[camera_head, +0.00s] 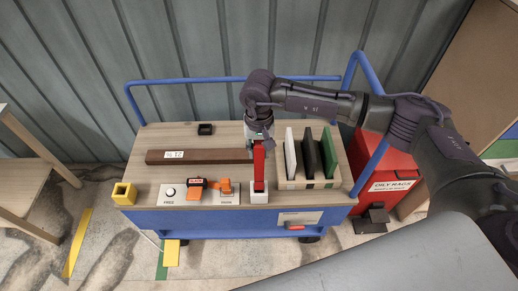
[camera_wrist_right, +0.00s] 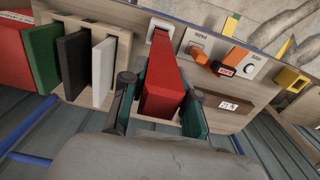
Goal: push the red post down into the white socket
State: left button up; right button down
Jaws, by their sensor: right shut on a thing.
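The red post (camera_head: 259,166) stands about upright over the white socket (camera_head: 259,193) at the front edge of the cart top. Its lower end is at the socket's mouth; I cannot tell how deep it sits. My right gripper (camera_head: 261,141) is shut on the upper part of the post. In the right wrist view the post (camera_wrist_right: 164,82) lies between the two dark green fingers, and the white socket (camera_wrist_right: 160,27) shows at its far end. My left gripper is not in view.
A rack (camera_head: 310,184) with white, black and green boards stands just right of the post. A brown labelled beam (camera_head: 215,156) and a panel with an orange lever (camera_head: 223,187) lie left. A yellow box (camera_head: 124,193) is at the left corner. A red bin (camera_head: 385,165) stands right.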

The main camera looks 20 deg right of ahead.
aim_at(259, 143)
dwell(0.4)
jog(key=shift+b, duration=0.45)
jog(key=shift+f+b, duration=3.5)
jog(key=shift+b, duration=0.05)
jog(key=c, duration=0.8)
grip_release()
jog(key=shift+r, duration=0.1)
notch_tip(259, 143, up, 12)
